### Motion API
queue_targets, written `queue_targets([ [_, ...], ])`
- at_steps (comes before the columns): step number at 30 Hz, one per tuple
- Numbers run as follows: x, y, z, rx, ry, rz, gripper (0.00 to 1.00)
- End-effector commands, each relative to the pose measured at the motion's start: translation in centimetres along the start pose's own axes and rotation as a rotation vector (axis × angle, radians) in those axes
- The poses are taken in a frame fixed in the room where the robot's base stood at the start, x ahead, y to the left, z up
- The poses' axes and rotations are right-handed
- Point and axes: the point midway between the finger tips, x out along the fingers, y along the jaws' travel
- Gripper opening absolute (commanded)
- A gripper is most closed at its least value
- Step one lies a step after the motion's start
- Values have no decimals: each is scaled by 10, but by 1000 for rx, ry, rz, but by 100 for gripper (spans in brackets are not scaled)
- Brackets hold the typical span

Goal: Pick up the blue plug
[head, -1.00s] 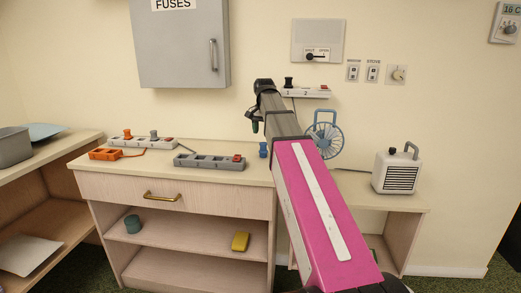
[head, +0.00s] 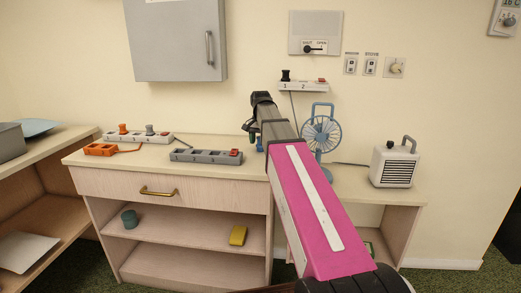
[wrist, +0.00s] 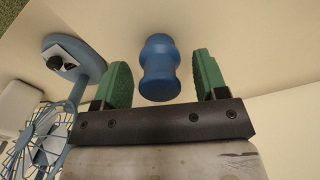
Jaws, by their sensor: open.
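The blue plug (wrist: 160,70) is a short rounded peg with a narrower waist. In the wrist view it shows between the two green fingers of my gripper (wrist: 161,62), with a gap on each side. In the head view only a small blue part of the plug (head: 260,148) shows beside my arm, near the right end of the cabinet top. My gripper (head: 253,136) is open there, close to the plug, partly hidden by my own wrist.
A grey power strip (head: 206,156) lies left of my gripper, with a white strip (head: 137,137) and an orange block (head: 100,149) beyond. The blue fan (head: 321,132) stands close on the right; a white heater (head: 394,165) is farther right. A wall strip (head: 303,86) is behind.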

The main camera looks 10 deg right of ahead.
Motion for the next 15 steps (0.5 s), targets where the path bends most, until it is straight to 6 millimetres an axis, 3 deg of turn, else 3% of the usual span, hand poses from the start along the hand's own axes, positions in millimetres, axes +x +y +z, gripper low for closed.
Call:
queue_targets([
  [3,0,0,0,0,0,0,66],
  [8,-1,0,0,0,0,0,14],
  [15,-1,0,0,0,0,0,11],
])
